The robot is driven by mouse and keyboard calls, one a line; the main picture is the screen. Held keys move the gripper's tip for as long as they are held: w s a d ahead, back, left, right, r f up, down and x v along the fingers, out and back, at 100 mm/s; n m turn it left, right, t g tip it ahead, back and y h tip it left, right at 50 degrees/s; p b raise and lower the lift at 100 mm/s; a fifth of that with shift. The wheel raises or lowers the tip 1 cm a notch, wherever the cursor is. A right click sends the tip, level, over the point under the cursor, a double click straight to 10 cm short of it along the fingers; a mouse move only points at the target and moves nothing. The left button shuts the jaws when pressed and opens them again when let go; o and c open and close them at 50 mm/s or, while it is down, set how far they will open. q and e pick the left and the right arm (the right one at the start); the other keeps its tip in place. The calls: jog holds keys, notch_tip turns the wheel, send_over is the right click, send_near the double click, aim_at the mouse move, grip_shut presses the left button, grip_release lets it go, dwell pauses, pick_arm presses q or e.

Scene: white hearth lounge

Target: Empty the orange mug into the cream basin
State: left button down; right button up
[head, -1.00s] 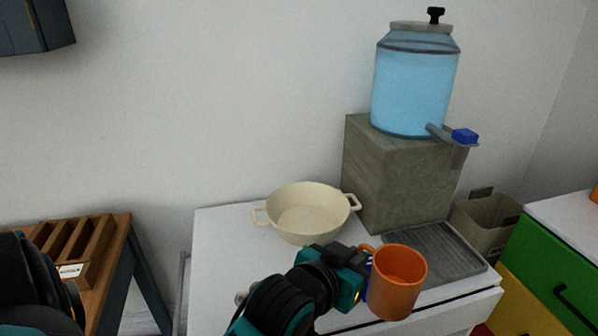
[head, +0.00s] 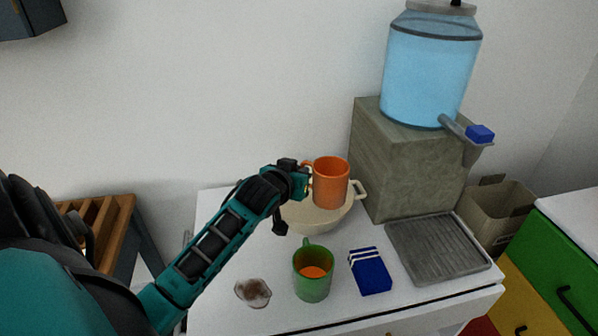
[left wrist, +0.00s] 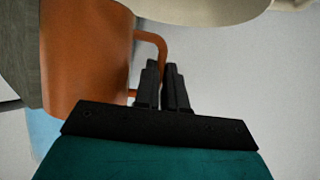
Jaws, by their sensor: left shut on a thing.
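The orange mug (head: 331,184) is upright above the cream basin (head: 297,216), covering part of it in the head view. My left gripper (head: 306,180) is shut on the mug's handle. In the left wrist view the fingers (left wrist: 163,88) close on the handle of the orange mug (left wrist: 85,55), and part of the cream basin (left wrist: 205,8) shows at the top edge. The mug's contents cannot be seen. My right gripper is not in view.
A green mug (head: 313,277) with something orange inside, a blue packet (head: 370,271) and a brownish round item (head: 253,292) are on the white tabletop. A blue-filled dispenser (head: 431,68) stands on a stone block (head: 398,165) beside a grey drip tray (head: 438,250).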

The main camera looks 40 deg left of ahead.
pick_arm(q)
jog(key=shift+s+d+f+n+g+h, duration=0.1)
jog(key=shift+d+f+n+g+h, duration=0.7)
jog(key=shift+h, duration=0.7)
jog(key=shift+s+d+f+n+g+h, duration=0.15)
jog(key=shift+d+f+n+g+h, duration=0.35)
jog(key=shift+n+g+h, duration=0.6)
jog(key=shift+s+d+f+n+g+h, duration=0.1)
jog(key=shift+d+f+n+g+h, duration=0.75)
jog(key=shift+h, duration=1.05)
jog(key=shift+a+n+h, duration=0.25)
jog(key=shift+a+h, duration=0.05)
jog(key=shift+w, duration=0.1)
jog(key=shift+w+f, duration=0.1)
jog(key=shift+f, duration=0.1)
jog(key=shift+w+f+h, duration=0.15)
jog(key=shift+h, duration=0.35)
